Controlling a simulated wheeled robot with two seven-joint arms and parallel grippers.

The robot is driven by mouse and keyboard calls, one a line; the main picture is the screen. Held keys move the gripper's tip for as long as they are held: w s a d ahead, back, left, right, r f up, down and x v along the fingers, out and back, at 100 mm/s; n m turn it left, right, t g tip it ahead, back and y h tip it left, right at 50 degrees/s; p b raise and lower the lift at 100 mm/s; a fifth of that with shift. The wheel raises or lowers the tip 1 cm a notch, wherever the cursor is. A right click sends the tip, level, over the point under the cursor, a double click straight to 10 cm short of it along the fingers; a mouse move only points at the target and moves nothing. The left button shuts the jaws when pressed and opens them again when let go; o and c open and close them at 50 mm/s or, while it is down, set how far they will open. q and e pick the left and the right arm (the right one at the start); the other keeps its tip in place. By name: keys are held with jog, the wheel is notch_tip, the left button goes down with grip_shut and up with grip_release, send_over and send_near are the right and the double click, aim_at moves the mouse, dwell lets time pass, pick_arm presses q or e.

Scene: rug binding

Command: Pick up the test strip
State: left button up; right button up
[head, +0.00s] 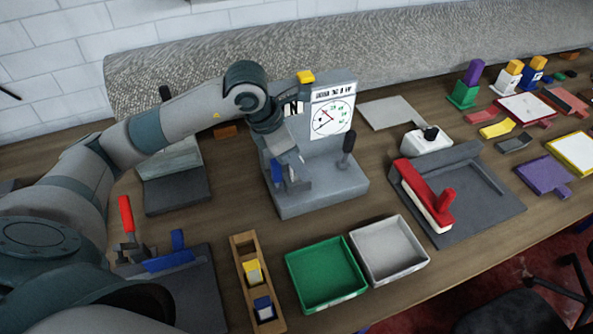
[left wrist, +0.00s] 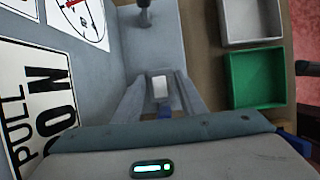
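My left gripper (head: 290,182) reaches down in front of the grey tester (head: 322,193), which has a round dial. In the left wrist view its two grey fingers (left wrist: 162,78) are spread apart. A small white piece (left wrist: 160,86), which looks like the test strip, shows between them, with a gap on each side. A blue part (left wrist: 165,110) lies just below it; a blue part (head: 277,172) also shows beside the gripper in the head view. The gripper hides the strip in the head view. My right gripper is not in view.
A green tray (head: 325,274) and a light grey tray (head: 389,249) stand in front of the tester. A wooden holder (head: 240,250) is left of them. A dark board with a red-handled tool (head: 425,196) is at right. A lever (head: 347,148) rises from the tester.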

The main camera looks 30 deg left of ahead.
pick_arm(q)
grip_shut()
jog(key=shift+r, duration=0.25)
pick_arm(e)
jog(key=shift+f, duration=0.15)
